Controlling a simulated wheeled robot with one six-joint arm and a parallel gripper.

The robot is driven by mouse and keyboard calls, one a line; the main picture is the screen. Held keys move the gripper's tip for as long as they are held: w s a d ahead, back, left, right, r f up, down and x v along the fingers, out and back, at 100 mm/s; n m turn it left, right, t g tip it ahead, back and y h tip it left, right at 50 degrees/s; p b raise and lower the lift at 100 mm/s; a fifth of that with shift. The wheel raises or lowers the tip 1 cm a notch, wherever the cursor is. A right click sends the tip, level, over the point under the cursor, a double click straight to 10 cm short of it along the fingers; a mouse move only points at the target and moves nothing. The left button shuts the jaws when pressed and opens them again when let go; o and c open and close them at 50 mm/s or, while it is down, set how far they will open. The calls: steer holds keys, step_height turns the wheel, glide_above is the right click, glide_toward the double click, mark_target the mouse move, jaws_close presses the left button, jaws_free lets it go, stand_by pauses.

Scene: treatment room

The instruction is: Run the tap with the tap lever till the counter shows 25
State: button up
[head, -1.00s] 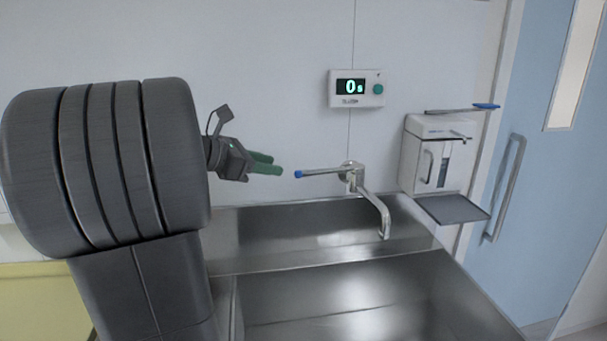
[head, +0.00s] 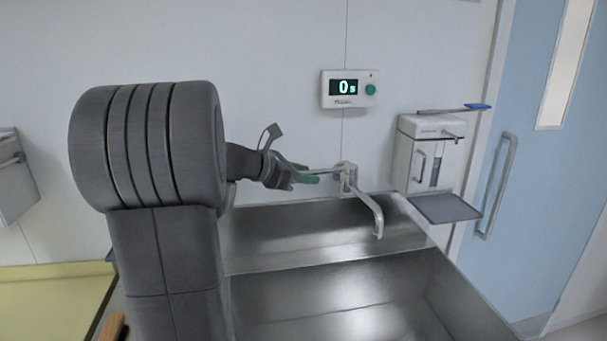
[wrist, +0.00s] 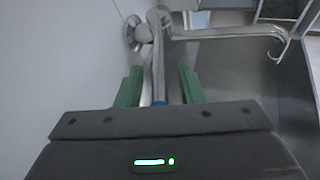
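The counter (head: 349,88) on the wall shows 0 s and has a round green button at its right. The tap (head: 366,199) stands over the sink, its spout pointing toward the front. Its lever (head: 328,171) reaches left from the tap body, and my gripper (head: 309,174) covers its outer end in the head view. In the wrist view my gripper (wrist: 159,85) is open, with its green fingers on either side of the lever (wrist: 158,70). Gaps show between the lever and both fingers. The lever's blue tip lies close to the gripper's palm.
The steel sink (head: 300,252) lies below the tap. A white wall dispenser (head: 430,155) with a tray and a long blue-tipped lever is at the right, beside a blue door (head: 530,190). A yellow surface (head: 50,300) is at the lower left.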

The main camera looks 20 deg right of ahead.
steer(key=shift+c, duration=0.2)
jaws_close()
steer(key=shift+s, duration=0.1)
steer(key=shift+s+d+n+t+y+b, duration=0.3)
steer(key=shift+s+n+t+b, duration=0.3)
steer(key=shift+s+n+t, duration=0.2)
steer(key=shift+s+d+n+t+y+b, duration=0.3)
steer(key=shift+s+n+t+b, duration=0.3)
steer(key=shift+s+t, duration=0.3)
steer(key=shift+s+d+n+t+y+b, duration=0.3)
steer(key=shift+s+n+t+b, duration=0.25)
steer(key=shift+s+n+t, duration=0.25)
steer(key=shift+a, duration=0.1)
steer(key=shift+o, duration=0.2)
jaws_free()
steer(key=shift+s+a+r, duration=0.1)
